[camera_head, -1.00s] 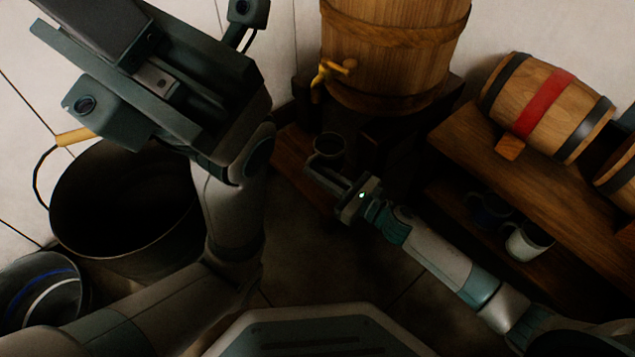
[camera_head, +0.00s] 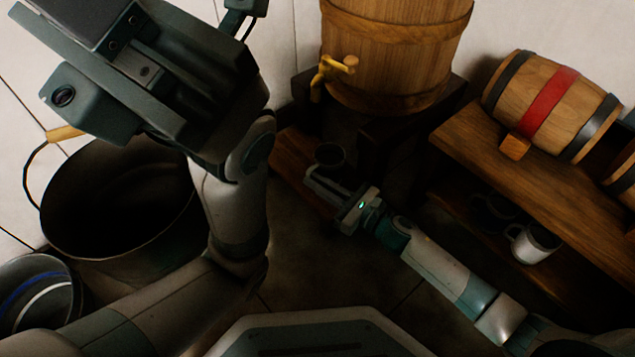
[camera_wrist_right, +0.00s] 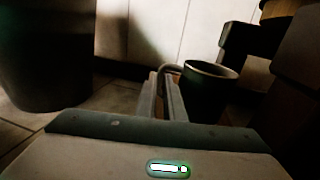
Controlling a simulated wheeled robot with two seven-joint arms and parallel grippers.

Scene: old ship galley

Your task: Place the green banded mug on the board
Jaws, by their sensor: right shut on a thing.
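A dark mug (camera_head: 329,156) stands upright below the tapped barrel; it is too dark to make out a green band. It also shows in the right wrist view (camera_wrist_right: 208,98), its handle at the fingertips. My right gripper (camera_head: 322,183) is shut on the mug's handle, with the cup body beyond the fingers. A reddish-brown wooden board (camera_head: 290,160) lies under and around the mug in the head view. I cannot tell whether the mug's base touches it. My left gripper (camera_head: 130,65) is large at the upper left; its fingertips are not clear.
A barrel with a brass tap (camera_head: 395,50) stands on a dark stand behind the mug. A wooden shelf (camera_head: 510,175) at right bears a red-banded keg (camera_head: 545,105), with a white mug (camera_head: 534,243) below. A big dark pot (camera_head: 115,215) and a bucket (camera_head: 40,290) are at left.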

